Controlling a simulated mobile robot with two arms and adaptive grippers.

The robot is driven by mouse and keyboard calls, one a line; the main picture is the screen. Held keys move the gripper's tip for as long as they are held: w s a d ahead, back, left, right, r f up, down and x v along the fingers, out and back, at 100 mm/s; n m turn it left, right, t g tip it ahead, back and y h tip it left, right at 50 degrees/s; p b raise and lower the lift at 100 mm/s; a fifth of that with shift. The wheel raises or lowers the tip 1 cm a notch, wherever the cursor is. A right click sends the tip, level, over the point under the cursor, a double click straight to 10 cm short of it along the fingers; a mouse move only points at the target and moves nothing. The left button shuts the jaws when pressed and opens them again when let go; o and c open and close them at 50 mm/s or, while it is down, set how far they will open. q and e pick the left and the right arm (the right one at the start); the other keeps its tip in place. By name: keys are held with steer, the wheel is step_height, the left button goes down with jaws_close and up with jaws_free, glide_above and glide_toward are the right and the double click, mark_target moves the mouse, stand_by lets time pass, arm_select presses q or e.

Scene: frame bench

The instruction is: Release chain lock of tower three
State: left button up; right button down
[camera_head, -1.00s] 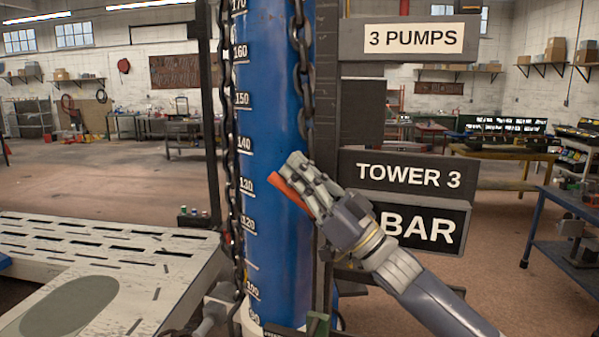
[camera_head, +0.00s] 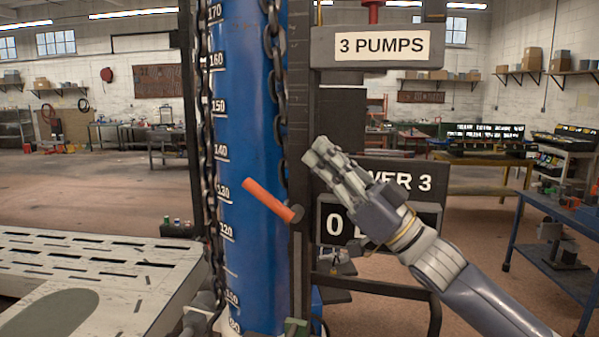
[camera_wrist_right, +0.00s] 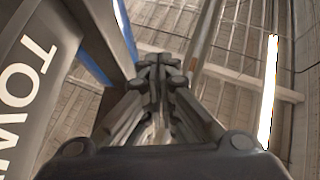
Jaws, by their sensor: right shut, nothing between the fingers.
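The blue tower (camera_head: 240,120) with a white number scale stands in the middle of the head view. Chains (camera_head: 272,60) hang along its left and right sides. An orange lever (camera_head: 266,199) sits on the tower's right post, tilted with its free end up to the left. My right gripper (camera_head: 316,153) is shut and empty, up and to the right of the lever and apart from it. It covers part of the "TOWER 3" sign (camera_head: 418,180). Its shut fingers also show in the right wrist view (camera_wrist_right: 158,75). My left gripper is not in view.
A "3 PUMPS" sign (camera_head: 382,46) is above. A slotted pale bench (camera_head: 90,255) lies to the left. A blue workbench (camera_head: 560,240) stands at the right.

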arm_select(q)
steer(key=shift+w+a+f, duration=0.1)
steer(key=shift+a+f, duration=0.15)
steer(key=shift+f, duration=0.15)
arm_select(e)
steer(key=shift+s+d+r, duration=0.15)
steer(key=shift+s+d, duration=0.1)
steer(key=shift+d, duration=0.35)
steer(key=shift+s+d+r, duration=0.1)
steer(key=shift+s+d, duration=0.15)
steer(key=shift+d, duration=0.35)
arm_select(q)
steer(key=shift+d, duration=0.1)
